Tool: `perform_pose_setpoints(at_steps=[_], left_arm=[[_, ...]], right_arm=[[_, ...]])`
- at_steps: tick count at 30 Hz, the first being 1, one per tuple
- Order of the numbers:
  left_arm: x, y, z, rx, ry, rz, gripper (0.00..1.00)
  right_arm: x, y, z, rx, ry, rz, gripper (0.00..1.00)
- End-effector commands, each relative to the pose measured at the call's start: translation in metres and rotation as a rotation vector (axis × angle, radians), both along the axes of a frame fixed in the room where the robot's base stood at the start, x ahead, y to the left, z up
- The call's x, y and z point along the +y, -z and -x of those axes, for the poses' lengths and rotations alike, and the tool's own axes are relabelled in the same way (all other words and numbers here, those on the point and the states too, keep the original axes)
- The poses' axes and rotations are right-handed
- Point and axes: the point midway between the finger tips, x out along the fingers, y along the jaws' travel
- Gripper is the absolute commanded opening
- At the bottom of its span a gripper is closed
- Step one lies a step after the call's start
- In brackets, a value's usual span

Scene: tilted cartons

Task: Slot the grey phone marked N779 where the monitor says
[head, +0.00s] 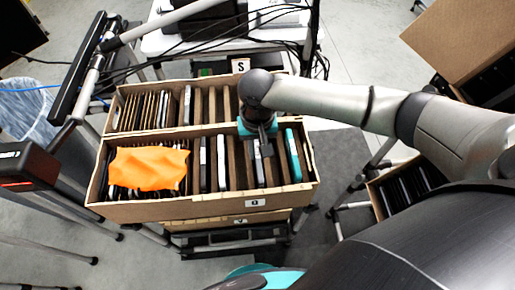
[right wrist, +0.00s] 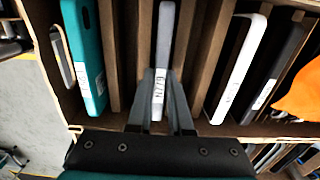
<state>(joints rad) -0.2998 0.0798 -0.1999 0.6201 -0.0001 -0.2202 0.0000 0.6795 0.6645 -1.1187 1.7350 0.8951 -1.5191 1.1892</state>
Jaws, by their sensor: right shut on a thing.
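My right gripper (head: 264,150) points down into the front carton (head: 200,208). In the right wrist view its fingers (right wrist: 160,88) are shut on a slim grey phone (right wrist: 165,40) with a white label that seems to read N779. The phone stands upright between brown dividers; I cannot tell whether it touches the slot floor. A teal phone (right wrist: 90,55) is on one side of it and a white-edged phone (right wrist: 238,70) on the other. A thin dark panel (head: 84,70), perhaps the monitor, is edge-on, so no text shows. My left gripper is not in view.
An orange cloth (head: 148,170) covers the left slots of the front carton. A second divided carton (head: 118,100) stands behind, partly filled. Cables (head: 250,38) hang over the white table at the back. Another carton of dark items (head: 400,190) is at right.

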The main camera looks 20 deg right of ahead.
Motion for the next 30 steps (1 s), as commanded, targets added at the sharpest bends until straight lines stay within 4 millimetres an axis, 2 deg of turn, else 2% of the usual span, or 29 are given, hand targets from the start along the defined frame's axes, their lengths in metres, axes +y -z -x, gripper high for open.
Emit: perform_pose_setpoints(at_steps=[4,5,13,23,26,30], left_arm=[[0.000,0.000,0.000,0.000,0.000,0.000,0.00],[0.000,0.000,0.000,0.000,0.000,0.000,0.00],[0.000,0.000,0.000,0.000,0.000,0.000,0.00],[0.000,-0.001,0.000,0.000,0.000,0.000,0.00],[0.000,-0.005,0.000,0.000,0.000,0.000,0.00],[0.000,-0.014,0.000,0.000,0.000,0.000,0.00]], right_arm=[[0.000,0.000,0.000,-0.001,0.000,-0.001,0.00],[0.000,0.000,0.000,-0.001,0.000,-0.001,0.21],[0.000,0.000,0.000,-0.001,0.000,-0.001,0.52],[0.000,-0.004,0.000,-0.001,0.000,-0.001,0.53],[0.000,-0.015,-0.001,-0.002,0.000,-0.001,0.53],[0.000,-0.044,-0.002,-0.005,0.000,-0.003,0.53]])
